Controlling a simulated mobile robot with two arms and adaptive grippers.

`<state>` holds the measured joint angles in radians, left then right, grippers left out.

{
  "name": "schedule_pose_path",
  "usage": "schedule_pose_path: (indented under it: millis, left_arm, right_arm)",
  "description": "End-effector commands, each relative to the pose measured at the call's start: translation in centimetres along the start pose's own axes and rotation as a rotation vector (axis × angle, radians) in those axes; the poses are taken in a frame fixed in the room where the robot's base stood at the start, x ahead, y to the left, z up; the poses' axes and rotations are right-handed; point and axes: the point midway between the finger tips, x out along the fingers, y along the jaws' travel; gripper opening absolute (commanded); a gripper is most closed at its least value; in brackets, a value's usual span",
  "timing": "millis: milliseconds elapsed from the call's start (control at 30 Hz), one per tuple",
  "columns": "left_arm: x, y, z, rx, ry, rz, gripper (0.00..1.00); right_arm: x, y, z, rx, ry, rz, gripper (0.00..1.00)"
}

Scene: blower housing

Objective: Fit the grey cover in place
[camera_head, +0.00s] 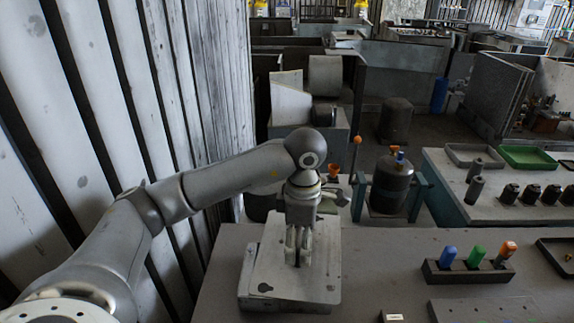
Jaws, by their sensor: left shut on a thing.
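The grey cover (318,272) is a flat light grey plate at the middle front of the table. It lies over, or just above, another grey piece (247,268) whose edge shows at its left; I cannot tell whether the two touch. A dark keyhole-like mark shows near the cover's front left. My left gripper (298,262) points straight down over the middle of the cover, with its fingers shut on it. The part between the fingertips is mostly hidden. My right gripper is not in view.
The brown table (400,262) is bare right of the cover. A dark holder (467,272) with blue, green and orange-handled tools stands at the right, with a grey perforated plate (485,310) in front. A slatted wall (150,90) rises close at the left.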

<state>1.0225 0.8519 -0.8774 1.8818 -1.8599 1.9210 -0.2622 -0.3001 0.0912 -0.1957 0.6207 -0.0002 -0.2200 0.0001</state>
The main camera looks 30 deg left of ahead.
Motion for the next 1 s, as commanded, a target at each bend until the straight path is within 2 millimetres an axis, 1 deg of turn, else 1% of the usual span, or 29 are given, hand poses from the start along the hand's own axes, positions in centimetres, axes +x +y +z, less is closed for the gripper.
schedule_pose_path:
  millis: [33,400,600,700,800,900,1000]
  left_arm:
    - [-1.4,0.7,-0.2,-0.109,0.0,-0.001,0.51]
    - [-6.4,5.1,-2.2,-0.97,0.002,-0.013,0.51]
    - [-8.6,6.9,-3.3,-1.377,0.008,-0.024,0.51]
    - [-9.2,7.5,-3.6,-1.519,0.011,-0.028,0.51]
    - [-9.6,7.9,-3.9,-1.61,0.013,-0.031,0.51]
    - [-9.6,8.1,-4.0,-1.656,0.014,-0.032,0.51]
    - [-9.2,8.1,-4.1,-1.669,0.016,-0.032,0.51]
  right_arm:
    - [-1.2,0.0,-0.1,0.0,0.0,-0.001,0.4]
    - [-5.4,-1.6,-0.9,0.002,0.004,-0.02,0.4]
    - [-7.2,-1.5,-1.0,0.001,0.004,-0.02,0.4]
    - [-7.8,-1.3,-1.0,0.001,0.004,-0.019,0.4]
    - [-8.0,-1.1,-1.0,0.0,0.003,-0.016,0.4]
    - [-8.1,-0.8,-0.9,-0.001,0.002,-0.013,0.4]
    - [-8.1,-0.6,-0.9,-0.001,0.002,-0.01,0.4]
